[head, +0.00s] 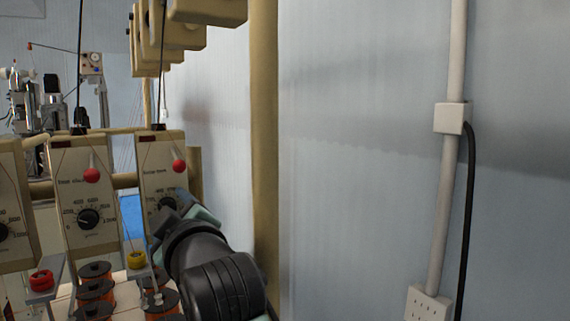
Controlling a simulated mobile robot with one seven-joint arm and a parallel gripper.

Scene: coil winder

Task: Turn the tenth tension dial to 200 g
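A beige tension unit (162,160) with a red ball-tipped lever stands at the right end of the visible row. Its black dial (167,204) sits in a printed scale low on the face and is partly covered by my gripper (178,212). The pointer and most of the scale are hidden, so I cannot read the setting. No printed number shows which unit is the tenth. My gripper comes from the lower right and its dark and teal tip is right at this dial. Whether the fingers touch or hold the knob cannot be told.
A neighbouring unit with its own black dial (88,219) stands just left, and another is cut off at the left edge. Copper wire spools (95,291) stand below. A beige post (264,150) and a wall with conduit (446,170) are on the right.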

